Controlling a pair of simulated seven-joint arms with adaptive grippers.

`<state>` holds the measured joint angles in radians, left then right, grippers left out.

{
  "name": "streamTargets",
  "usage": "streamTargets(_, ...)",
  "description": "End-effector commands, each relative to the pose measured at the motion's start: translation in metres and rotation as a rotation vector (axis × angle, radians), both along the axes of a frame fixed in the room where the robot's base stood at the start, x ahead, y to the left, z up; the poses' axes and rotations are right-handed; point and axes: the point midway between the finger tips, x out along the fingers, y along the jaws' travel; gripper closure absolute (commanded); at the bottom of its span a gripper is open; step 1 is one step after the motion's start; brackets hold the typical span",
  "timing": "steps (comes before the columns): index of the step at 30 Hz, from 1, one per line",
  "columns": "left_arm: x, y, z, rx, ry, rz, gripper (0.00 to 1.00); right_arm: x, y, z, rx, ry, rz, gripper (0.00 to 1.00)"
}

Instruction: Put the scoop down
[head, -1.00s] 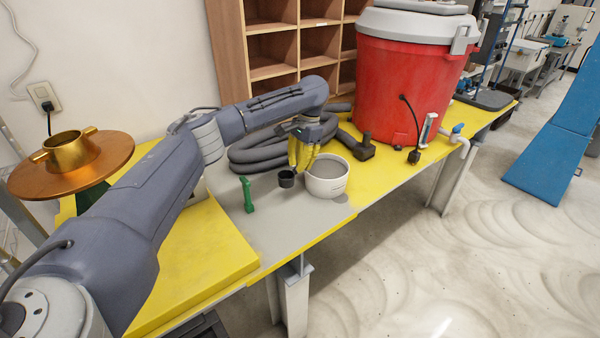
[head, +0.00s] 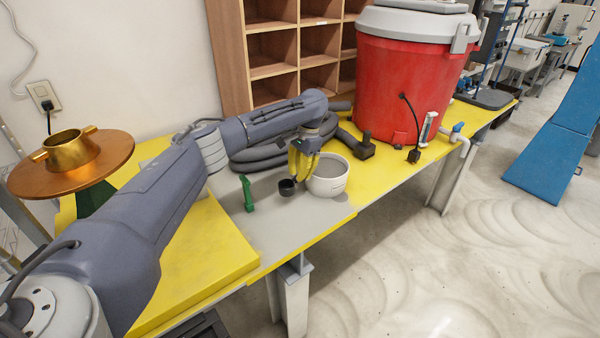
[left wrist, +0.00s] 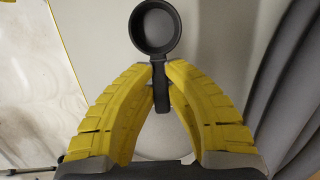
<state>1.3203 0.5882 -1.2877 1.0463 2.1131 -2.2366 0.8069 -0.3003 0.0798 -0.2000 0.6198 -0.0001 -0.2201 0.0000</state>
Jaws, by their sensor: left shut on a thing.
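The scoop is a small black round cup (head: 287,187) with a short dark handle. In the head view it is low over the grey part of the table, just left of a white pot; I cannot tell if it touches the surface. My left gripper (head: 299,178) has yellow ribbed fingers pointing down. In the left wrist view the fingertips (left wrist: 160,75) are shut on the scoop's handle (left wrist: 162,98), and the open cup (left wrist: 155,28) extends beyond them. My right gripper is not in view.
The white pot (head: 328,178) stands close right of the gripper. A green upright object (head: 247,194) stands to the left. Behind are a coiled grey hose (head: 245,158) and a large red cooler (head: 400,90). Bare grey table (head: 290,222) lies in front.

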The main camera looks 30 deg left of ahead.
Motion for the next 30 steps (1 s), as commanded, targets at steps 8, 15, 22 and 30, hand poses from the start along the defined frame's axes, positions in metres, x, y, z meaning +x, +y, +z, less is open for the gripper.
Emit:
streamTargets(8,0.0,0.0,-0.001,0.0,0.0,0.0,0.72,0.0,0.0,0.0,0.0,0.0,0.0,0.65)
streamTargets(15,0.0,0.0,-0.001,0.0,0.0,0.0,0.65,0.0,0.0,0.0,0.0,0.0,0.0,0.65)
streamTargets(22,0.0,0.0,0.01,-0.001,-0.002,0.001,0.65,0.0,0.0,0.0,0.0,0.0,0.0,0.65)
streamTargets(30,0.009,-0.004,0.055,0.001,-0.004,0.001,0.65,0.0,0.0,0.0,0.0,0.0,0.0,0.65)
